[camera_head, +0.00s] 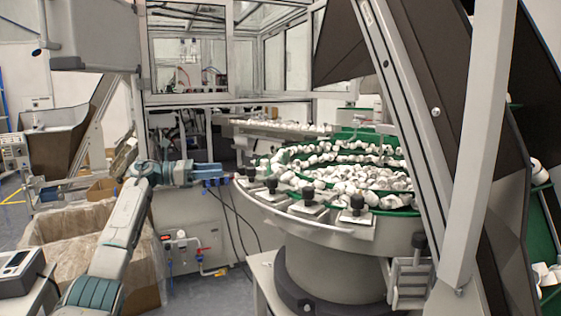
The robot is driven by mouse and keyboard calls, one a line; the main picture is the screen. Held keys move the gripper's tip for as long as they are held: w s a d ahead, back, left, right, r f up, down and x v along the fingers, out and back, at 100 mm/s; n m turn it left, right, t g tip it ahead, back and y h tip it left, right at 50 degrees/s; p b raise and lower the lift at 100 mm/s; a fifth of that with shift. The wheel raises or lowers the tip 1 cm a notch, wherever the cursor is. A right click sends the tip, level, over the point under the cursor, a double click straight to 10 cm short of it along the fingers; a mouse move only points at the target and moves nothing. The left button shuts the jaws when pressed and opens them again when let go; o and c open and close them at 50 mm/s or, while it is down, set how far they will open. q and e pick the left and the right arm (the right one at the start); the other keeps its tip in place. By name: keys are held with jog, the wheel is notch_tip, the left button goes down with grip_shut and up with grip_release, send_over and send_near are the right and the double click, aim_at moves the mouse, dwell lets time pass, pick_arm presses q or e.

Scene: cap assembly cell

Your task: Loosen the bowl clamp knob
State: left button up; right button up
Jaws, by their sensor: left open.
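The vibratory bowl (330,222) is a wide grey bowl with a green inside, full of white caps. Several black clamp knobs stand on metal blocks along its near rim, among them a left knob (271,185), a middle knob (308,194) and a front knob (357,203). Another black knob (419,241) is at the lower right by a bracket. My left gripper (228,175) is open, pointing right, close to the left edge of the bowl rim. It is small in the picture, and I cannot tell whether it touches anything. My right gripper is not in view.
A large cardboard box (75,235) with a plastic liner stands behind my left arm. A grey slanted frame post (480,150) blocks part of the bowl's right side. A glazed machine enclosure (190,60) stands behind. Dark cables (240,220) hang left of the bowl.

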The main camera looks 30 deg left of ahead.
aim_at(243, 169)
pick_arm(q)
jog(key=p+x, duration=0.1)
jog(key=x, duration=0.9)
jog(key=shift+w+d+r, duration=0.15)
jog(key=shift+w, duration=0.05)
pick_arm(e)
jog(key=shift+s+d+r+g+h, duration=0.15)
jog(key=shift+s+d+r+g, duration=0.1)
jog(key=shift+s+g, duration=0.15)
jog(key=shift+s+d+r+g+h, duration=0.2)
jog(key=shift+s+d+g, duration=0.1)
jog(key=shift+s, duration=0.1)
pick_arm(q)
jog(key=c, duration=1)
jog(key=shift+o, duration=0.2)
jog(key=shift+n+t+y, duration=0.8)
jog(key=shift+t+y, duration=0.1)
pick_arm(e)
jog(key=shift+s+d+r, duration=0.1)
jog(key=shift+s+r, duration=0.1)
